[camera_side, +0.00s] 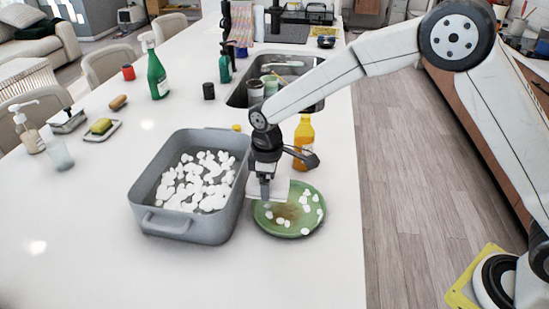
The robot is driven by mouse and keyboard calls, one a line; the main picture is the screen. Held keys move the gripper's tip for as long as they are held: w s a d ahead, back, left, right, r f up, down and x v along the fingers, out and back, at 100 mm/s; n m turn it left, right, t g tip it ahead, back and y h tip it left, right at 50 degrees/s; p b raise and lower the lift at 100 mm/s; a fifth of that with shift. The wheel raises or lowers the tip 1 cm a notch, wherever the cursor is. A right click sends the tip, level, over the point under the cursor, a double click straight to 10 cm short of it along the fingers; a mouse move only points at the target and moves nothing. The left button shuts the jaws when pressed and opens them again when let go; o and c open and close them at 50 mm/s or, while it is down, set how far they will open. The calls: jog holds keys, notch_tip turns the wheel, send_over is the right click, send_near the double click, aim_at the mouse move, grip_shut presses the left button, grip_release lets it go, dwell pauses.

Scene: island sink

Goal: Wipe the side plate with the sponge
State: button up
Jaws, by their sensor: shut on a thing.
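The side plate (313,222) is green and round and lies on the white counter to the right of the grey basin. A brown smear and several white foam blobs are on it. My gripper (266,190) points down over the plate's upper left part, shut on a pale, block-shaped sponge (280,188). The sponge is low over the plate; I cannot tell whether it touches. The gripper hides part of it.
The grey basin (178,229) full of white foam stands close on the left. A yellow bottle (303,143) stands behind the plate, near the sink (237,97). A yellow-green sponge (101,126) lies on a small dish at far left. The front counter is clear.

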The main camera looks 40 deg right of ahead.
aim_at(267, 206)
notch_tip(267, 206, down, 4)
jog(key=shift+r, duration=0.25)
jog(key=shift+s+d+f, duration=0.1)
jog(key=shift+s+d, duration=1)
jog(key=shift+s+d+f, duration=0.4)
jog(key=shift+s+d, duration=0.4)
jog(key=shift+s+d+f, duration=0.35)
jog(key=shift+s+d, duration=1.25)
jog(key=shift+w+a, duration=3.45)
jog(key=shift+a, duration=0.05)
jog(key=shift+s+d, duration=3.55)
jog(key=shift+d, duration=0.05)
jog(key=shift+w+a+r, duration=0.1)
jog(key=shift+w+a, duration=3.6)
jog(key=shift+s+d+r, duration=0.1)
jog(key=shift+r, duration=4.65)
